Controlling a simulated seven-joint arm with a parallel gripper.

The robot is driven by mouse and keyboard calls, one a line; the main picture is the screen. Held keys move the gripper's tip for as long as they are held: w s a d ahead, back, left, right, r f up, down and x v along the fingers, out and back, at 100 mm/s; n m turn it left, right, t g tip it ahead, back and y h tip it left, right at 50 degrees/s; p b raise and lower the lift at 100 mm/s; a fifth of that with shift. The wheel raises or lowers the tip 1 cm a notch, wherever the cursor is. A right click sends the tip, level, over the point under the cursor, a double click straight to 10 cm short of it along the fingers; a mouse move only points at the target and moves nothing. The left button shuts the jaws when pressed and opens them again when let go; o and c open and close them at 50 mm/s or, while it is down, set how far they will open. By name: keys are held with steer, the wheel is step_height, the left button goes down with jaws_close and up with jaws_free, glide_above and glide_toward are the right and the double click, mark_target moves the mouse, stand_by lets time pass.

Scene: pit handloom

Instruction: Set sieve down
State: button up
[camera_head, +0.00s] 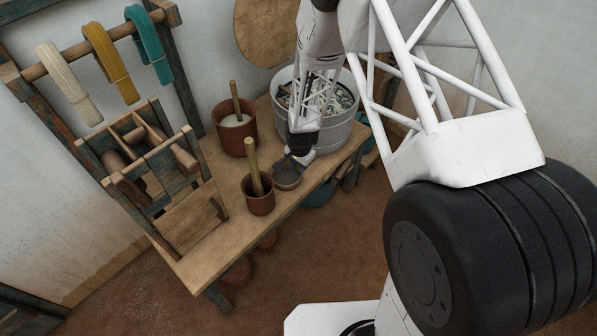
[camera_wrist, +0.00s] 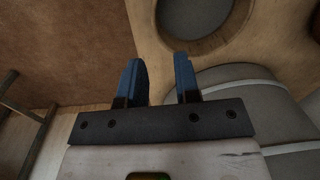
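The sieve (camera_head: 287,177) is a small dark round bowl with a grey inside, at the front edge of the wooden table (camera_head: 207,254). It lies just below my gripper in the head view. I cannot tell there whether it rests fully on the wood. My gripper (camera_head: 298,156) is low over the table, in front of the big pail. In the wrist view my gripper (camera_wrist: 159,75) has its two blue fingers apart with nothing visible between them.
A brown pot (camera_head: 260,203) with a stick stands left of the sieve, and a larger one (camera_head: 234,139) stands behind. A grey pail (camera_head: 340,132) stands at the back right. A wooden frame (camera_head: 165,185) fills the table's left. Yarn hanks (camera_head: 110,62) hang behind.

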steer(key=shift+d+r, duration=0.1)
steer(key=shift+r, duration=1.15)
steer(key=s+d+r+n, duration=0.1)
steer(key=s+d+r, duration=0.2)
steer(key=r, duration=0.8)
steer(key=s+d+r+n+t, duration=0.1)
steer(key=s+d+r+n, duration=0.2)
steer(key=r, duration=0.8)
steer(key=s+d+r, duration=0.3)
steer(key=s+r, duration=0.1)
steer(key=r, duration=0.7)
steer(key=s+d+r+n, duration=0.1)
steer(key=s+d+r, duration=0.1)
steer(key=s+r, duration=0.3)
steer(key=s+d+r+n, duration=0.1)
steer(key=s+r, duration=0.4)
steer(key=s, duration=0.6)
steer(key=s+d+r+n+t, duration=0.1)
steer(key=s+d+r, duration=0.2)
steer(key=s+r, duration=0.2)
steer(key=s, duration=0.3)
steer(key=shift+s+d+r+n+h, duration=0.15)
steer(key=shift+s+d+n+h, duration=0.15)
steer(key=shift+d, duration=0.1)
